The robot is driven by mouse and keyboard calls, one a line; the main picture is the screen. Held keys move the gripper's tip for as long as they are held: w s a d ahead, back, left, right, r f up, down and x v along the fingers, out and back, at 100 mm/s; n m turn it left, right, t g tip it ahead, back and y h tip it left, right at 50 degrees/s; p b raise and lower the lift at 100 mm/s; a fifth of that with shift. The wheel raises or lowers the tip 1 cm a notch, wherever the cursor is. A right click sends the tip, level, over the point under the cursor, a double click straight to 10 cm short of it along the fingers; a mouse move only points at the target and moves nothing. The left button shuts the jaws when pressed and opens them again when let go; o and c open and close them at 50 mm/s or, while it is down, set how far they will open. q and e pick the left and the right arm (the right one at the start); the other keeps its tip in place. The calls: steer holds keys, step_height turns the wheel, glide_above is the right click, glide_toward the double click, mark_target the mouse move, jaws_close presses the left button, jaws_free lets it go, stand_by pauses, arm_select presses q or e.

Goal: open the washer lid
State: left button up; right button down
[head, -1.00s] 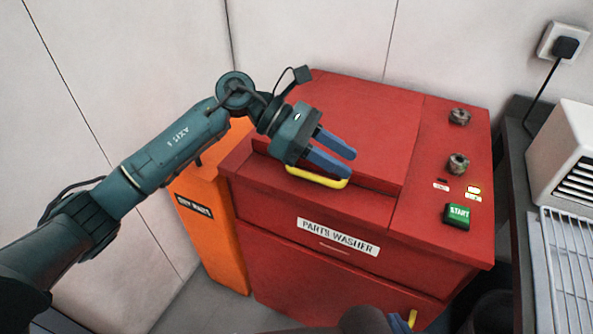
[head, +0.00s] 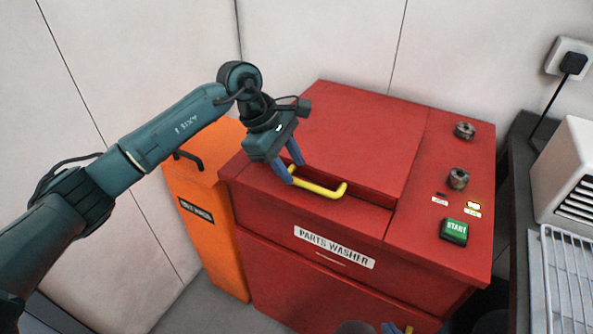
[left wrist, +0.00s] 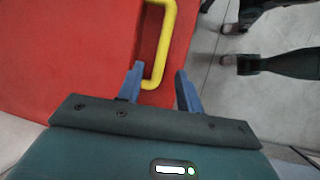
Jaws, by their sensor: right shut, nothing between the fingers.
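The parts washer is a red cabinet whose lid (head: 355,130) is closed flat on top. A yellow bar handle (head: 335,192) sits at the lid's front edge; it also shows in the left wrist view (left wrist: 168,40). My left gripper (head: 290,172) is open and points down at the left end of the handle. In the left wrist view, the handle's end lies between the two blue fingertips, closer to the left one; contact is unclear. My right gripper (head: 391,328) is shut and partly visible at the bottom edge, close to a yellow piece low on the washer's front.
An orange bin (head: 212,220) stands against the washer's left side. The control strip right of the lid carries two dark knobs and a green START button (head: 454,231). A dark bench with a white vented box (head: 570,175) and wire rack stands at the right. Walls close off the back.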

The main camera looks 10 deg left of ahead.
mark_target(301, 180)
arm_select(q)
steer(key=shift+x, duration=1.65)
jaws_close()
